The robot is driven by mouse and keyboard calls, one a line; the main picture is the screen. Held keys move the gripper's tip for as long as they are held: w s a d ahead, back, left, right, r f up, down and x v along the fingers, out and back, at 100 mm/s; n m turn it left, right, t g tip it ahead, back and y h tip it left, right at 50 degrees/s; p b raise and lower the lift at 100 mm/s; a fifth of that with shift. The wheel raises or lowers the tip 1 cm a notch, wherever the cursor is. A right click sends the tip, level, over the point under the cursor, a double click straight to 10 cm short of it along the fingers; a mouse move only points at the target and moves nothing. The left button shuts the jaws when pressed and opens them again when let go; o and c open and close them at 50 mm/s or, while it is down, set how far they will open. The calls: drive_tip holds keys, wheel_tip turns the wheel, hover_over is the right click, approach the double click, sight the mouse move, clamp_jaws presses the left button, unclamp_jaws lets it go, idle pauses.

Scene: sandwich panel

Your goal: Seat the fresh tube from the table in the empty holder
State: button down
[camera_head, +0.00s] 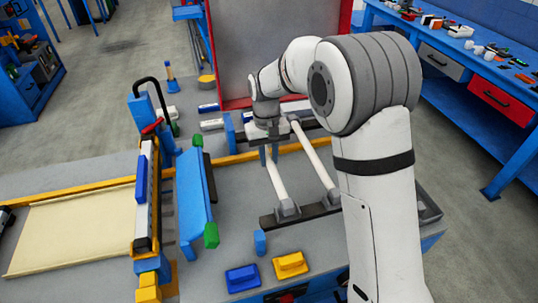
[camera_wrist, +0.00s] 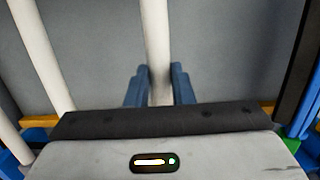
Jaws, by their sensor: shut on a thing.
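My gripper (camera_head: 268,154) is shut on a white tube (camera_head: 276,180), the left of two. In the wrist view, my gripper's blue fingers (camera_wrist: 159,88) stand on both sides of this tube (camera_wrist: 156,40). The tube's near end appears at a grey socket (camera_head: 287,209) on a dark bar; I cannot tell whether it is seated. A second white tube (camera_head: 315,160) lies roughly parallel on the right, its near end at another grey socket (camera_head: 333,196). It shows at the left in the wrist view (camera_wrist: 40,55). My wrist hides the far end of the held tube.
A blue panel (camera_head: 193,203) with green ends stands to the left, beside a blue post. Blue (camera_head: 242,278) and yellow (camera_head: 290,264) blocks lie in front. A red-framed grey panel (camera_head: 270,45) rises behind. Grey table surface lies open around the tubes.

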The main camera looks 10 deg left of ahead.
sight(268, 155)
drive_tip(key=shift+f, duration=0.15)
drive_tip(key=c, duration=1.2)
unclamp_jaws()
drive_tip(key=r, duration=0.5)
drive_tip(key=w+r+b, duration=0.1)
drive_tip(key=r, duration=0.1)
drive_tip(key=shift+a+r, duration=0.25)
drive_tip(key=shift+r, duration=0.1)
drive_tip(key=shift+s, duration=0.1)
